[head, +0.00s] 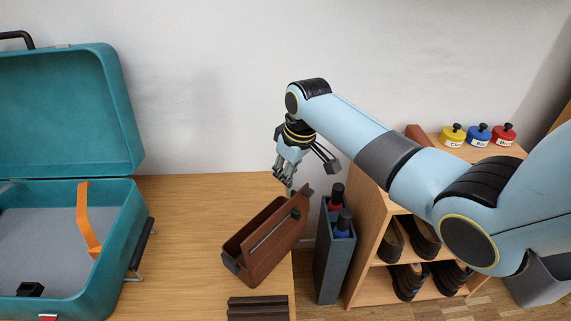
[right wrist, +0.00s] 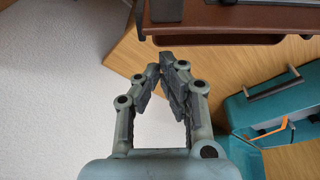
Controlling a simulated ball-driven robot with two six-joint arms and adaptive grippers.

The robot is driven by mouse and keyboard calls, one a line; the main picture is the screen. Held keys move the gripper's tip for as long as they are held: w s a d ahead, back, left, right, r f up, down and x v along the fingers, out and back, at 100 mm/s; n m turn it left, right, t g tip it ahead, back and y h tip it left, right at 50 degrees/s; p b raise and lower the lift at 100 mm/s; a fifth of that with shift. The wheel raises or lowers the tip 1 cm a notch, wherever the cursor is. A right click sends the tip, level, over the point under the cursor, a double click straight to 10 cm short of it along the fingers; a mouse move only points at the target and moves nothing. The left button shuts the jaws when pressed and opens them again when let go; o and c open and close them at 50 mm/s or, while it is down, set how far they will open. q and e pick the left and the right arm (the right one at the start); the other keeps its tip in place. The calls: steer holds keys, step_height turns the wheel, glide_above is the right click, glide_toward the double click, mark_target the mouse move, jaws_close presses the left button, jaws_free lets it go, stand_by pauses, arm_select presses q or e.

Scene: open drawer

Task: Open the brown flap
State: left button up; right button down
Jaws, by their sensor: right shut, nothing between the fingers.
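A brown case (head: 262,258) stands at an angle near the right edge of the wooden table. An upright brown panel with a pale strip along it rises on its right side; I cannot tell whether this is the flap. My right gripper (head: 287,186) is just above and behind the case's far end, pointing down, its fingers shut and empty. It appears apart from the case. In the right wrist view the shut fingers (right wrist: 168,72) show below a brown surface (right wrist: 235,17) at the top. My left gripper is not in view.
An open teal suitcase (head: 128,237) with an orange strap is on the left. A dark bin with bottles (head: 332,262) stands right of the table, beside a shoe shelf (head: 368,236). Dark brown slats (head: 258,308) lie at the table's front. The back table middle is clear.

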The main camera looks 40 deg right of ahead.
mark_target(313, 190)
steer(key=shift+s+d+r, duration=0.2)
steer(key=shift+s, duration=0.45)
steer(key=shift+s+d+r, duration=0.2)
steer(key=shift+s, duration=0.45)
steer(key=s+t+p, duration=0.2)
steer(key=s+t, duration=0.1)
steer(key=s+d+t+y+p, duration=0.1)
steer(key=p, duration=0.1)
steer(key=shift+s+d+r+t, duration=0.1)
steer(key=shift+s+r+t, duration=0.05)
steer(key=shift+r+t, duration=0.15)
steer(key=shift+s+d+f+p, duration=0.15)
steer(key=shift+s+p, duration=0.2)
steer(key=shift+s, duration=0.25)
steer(key=shift+w, duration=0.1)
